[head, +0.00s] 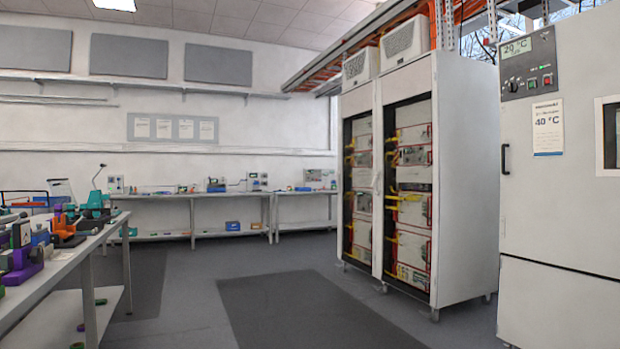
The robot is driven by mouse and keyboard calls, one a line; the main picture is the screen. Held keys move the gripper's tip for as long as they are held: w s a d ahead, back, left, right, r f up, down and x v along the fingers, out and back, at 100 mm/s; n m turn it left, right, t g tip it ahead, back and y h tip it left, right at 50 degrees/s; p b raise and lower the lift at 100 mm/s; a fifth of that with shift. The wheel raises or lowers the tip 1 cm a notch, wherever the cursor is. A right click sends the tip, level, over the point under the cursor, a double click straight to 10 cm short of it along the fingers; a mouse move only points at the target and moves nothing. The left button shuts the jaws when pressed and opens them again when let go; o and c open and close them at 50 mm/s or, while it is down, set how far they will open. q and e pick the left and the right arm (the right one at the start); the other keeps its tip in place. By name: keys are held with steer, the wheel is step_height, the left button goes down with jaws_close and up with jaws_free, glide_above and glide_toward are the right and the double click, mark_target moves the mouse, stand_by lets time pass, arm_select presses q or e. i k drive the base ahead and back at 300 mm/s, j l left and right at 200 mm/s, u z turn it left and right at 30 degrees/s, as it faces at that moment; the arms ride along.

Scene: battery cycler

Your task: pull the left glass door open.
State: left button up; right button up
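A tall white cabinet (466,170) stands right of the middle, seen at an angle. Its front has two narrow dark-framed glass doors. The left glass door (348,190) and the right glass door (390,225) both look shut, though the angle makes this hard to judge. Stacked pale units and yellow and red cables show behind the glass. A small pale handle (377,182) seems to sit on the white strip between the doors; which door it belongs to is unclear. Neither of my grippers is in view.
A grey chamber (560,215) with a black handle (506,158) stands at the right, nearer than the cabinet. A workbench (62,262) with colourful devices runs along the left. Benches (165,196) line the far wall. The floor (300,310) before the cabinet is clear.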

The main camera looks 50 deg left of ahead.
mark_target(362, 99)
steer(key=u, duration=1.5)
steer(key=i+j+u, duration=0.25)
steer(key=i, duration=0.6)
steer(key=i+u, duration=0.25)
steer(key=i, duration=5.75)
steer(key=i+j+z, duration=0.2)
steer(key=i, duration=0.3)
steer(key=i+z, duration=0.2)
steer(key=i, duration=0.35)
steer(key=i+j+z, duration=0.2)
steer(key=i, duration=0.3)
steer(key=j, duration=0.1)
